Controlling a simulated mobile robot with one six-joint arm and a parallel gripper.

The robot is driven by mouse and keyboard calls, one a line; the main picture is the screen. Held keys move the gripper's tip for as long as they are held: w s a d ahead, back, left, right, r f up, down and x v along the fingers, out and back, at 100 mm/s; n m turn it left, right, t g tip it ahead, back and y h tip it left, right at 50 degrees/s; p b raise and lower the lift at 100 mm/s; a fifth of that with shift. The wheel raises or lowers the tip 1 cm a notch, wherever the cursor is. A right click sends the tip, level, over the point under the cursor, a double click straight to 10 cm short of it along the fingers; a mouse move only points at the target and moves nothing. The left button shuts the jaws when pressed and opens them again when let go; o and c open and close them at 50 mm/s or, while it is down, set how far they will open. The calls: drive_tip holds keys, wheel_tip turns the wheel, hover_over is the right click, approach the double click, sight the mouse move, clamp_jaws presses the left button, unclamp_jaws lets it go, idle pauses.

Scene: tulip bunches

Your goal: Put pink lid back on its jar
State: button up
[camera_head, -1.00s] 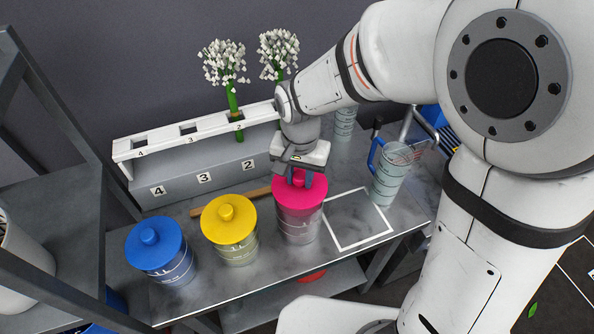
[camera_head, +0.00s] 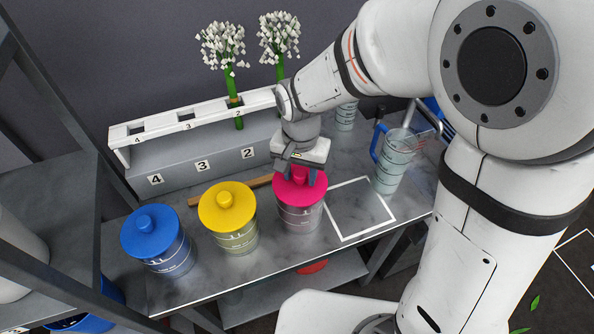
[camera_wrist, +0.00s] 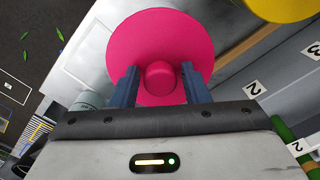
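The pink lid (camera_head: 301,192) sits on top of its clear jar (camera_head: 299,219) on the bench, looking level. The lid also shows in the wrist view (camera_wrist: 200,45); the jar is hidden beneath it there. My gripper (camera_head: 298,178) is above the lid, pointing down. In the wrist view my gripper (camera_wrist: 159,84) has its two blue fingers on either side of the lid's round knob (camera_wrist: 161,77), with a visible gap on each side. It is open around the knob and holds nothing.
A yellow-lidded jar (camera_head: 228,205) and a blue-lidded jar (camera_head: 151,233) stand to the left. A measuring jug (camera_head: 391,165) stands right, behind an empty white-outlined square (camera_head: 358,208). A numbered rack (camera_head: 200,121) with white flowers (camera_head: 222,45) is behind.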

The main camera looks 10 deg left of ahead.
drive_tip(key=shift+o, duration=1)
wheel_tip(320, 180, up, 8)
drive_tip(key=shift+f, duration=0.1)
wheel_tip(320, 180, up, 6)
drive_tip(key=p, duration=0.4)
drive_tip(key=shift+p, duration=0.35)
idle(0.3)
